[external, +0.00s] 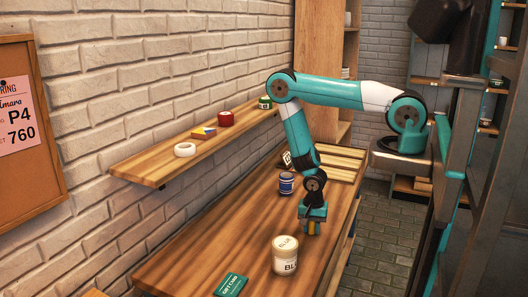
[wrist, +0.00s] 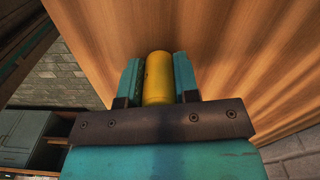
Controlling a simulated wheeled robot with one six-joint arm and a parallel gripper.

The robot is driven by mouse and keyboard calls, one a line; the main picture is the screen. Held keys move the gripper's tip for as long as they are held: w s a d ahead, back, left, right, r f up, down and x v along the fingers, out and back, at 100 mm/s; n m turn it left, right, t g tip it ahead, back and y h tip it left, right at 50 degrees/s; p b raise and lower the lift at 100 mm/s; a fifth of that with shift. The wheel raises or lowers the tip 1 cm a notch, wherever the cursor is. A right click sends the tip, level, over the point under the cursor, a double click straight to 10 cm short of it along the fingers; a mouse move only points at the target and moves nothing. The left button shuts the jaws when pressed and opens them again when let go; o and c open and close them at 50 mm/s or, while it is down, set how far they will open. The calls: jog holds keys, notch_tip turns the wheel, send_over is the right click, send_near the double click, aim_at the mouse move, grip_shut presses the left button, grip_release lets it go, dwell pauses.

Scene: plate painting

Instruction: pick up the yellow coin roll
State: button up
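The yellow coin roll (wrist: 158,78) stands between the two teal fingers of my gripper (wrist: 159,82) in the wrist view. It fills the gap, with a finger against each side, so my gripper looks shut on it. In the external view my gripper (external: 312,226) points down low over the right part of the wooden counter (external: 215,250). Only a small bit of yellow shows there between the fingers. I cannot tell whether the roll touches the counter.
A white can marked BLUE (external: 285,257) stands just in front of my gripper. A blue-and-white can (external: 286,184) stands behind it, and a green box (external: 230,286) lies at the near edge. A wall shelf (external: 150,172) holds tape rolls and small items.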

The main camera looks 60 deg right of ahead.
grip_shut()
jog(key=shift+c, duration=0.5)
grip_release()
